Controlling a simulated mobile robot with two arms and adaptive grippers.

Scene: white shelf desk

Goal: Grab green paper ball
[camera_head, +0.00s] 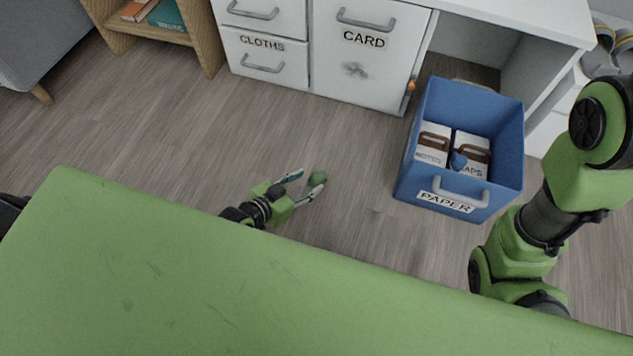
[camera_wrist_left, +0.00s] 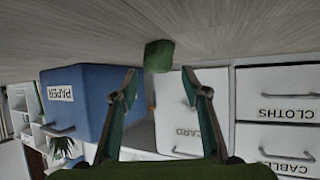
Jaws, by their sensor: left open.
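The green paper ball (camera_head: 317,179) lies on the wooden floor in front of the white desk. In the left wrist view the ball (camera_wrist_left: 158,56) shows just beyond the fingertips, in line with the gap between them. My left gripper (camera_head: 308,182) is open and low over the floor, with its fingertips close to the ball. In the left wrist view its two fingers (camera_wrist_left: 158,83) are spread with nothing between them. I cannot tell whether a finger touches the ball. My right gripper is not in view; only my right arm shows at the right.
A blue bin labelled PAPER (camera_head: 450,202) stands right of the ball, holding boxes and a small blue ball (camera_head: 458,160). The white desk (camera_head: 360,75) with drawers and a CARD door is behind. A wooden shelf (camera_head: 207,50) stands at the upper left. Floor around the ball is clear.

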